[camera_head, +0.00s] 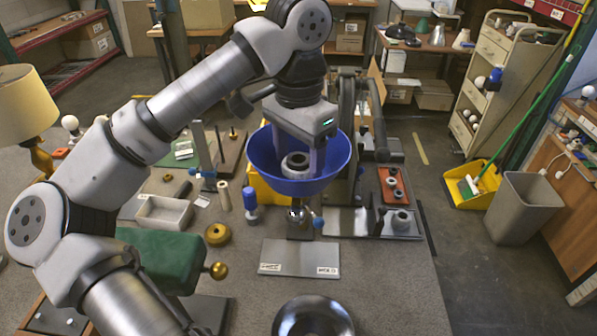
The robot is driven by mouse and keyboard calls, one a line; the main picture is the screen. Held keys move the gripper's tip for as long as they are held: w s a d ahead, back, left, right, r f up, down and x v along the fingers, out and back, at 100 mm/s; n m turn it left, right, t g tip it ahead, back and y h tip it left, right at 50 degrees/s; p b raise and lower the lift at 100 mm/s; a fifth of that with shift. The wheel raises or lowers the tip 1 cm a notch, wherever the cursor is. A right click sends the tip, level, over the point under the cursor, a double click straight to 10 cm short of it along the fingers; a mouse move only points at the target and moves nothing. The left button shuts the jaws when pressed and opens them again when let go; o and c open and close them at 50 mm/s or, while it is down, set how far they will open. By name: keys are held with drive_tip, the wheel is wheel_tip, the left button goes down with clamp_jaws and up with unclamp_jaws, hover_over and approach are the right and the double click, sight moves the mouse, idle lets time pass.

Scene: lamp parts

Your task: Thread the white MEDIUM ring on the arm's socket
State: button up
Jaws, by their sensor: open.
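A blue bowl-shaped shade (247,160) opens upward above a grey plate (300,258). A pale ring-like piece with a dark centre (295,166) sits at the middle of the shade; I take it for the white ring, around or on the socket, but cannot tell how far down it sits. My gripper (296,164) points down into the shade. Its fingers are open, one on either side of the ring, and I cannot tell whether they touch it. The socket and its arm are mostly hidden by the shade.
A red tray (379,187) with small rings lies to the right, near a loose grey ring (401,221). A white open box (163,213), a brass ring (218,234) and a blue-handled tool (250,199) lie to the left. A dark metal bowl (313,320) stands in front.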

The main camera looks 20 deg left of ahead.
drive_tip(key=n+b, duration=0.1)
drive_tip(key=n, duration=0.3)
drive_tip(key=shift+f, duration=0.1)
drive_tip(key=n+b, duration=0.1)
drive_tip(key=n, duration=0.2)
drive_tip(key=shift+n, duration=0.3)
drive_tip(key=n+b, duration=0.1)
drive_tip(key=n, duration=0.6)
drive_tip(key=shift+n+b, duration=0.3)
drive_tip(key=shift+n, duration=0.1)
drive_tip(key=n+b, duration=0.1)
drive_tip(key=n, duration=0.5)
drive_tip(key=shift+s, duration=0.1)
drive_tip(key=n+b, duration=0.1)
drive_tip(key=n, duration=0.4)
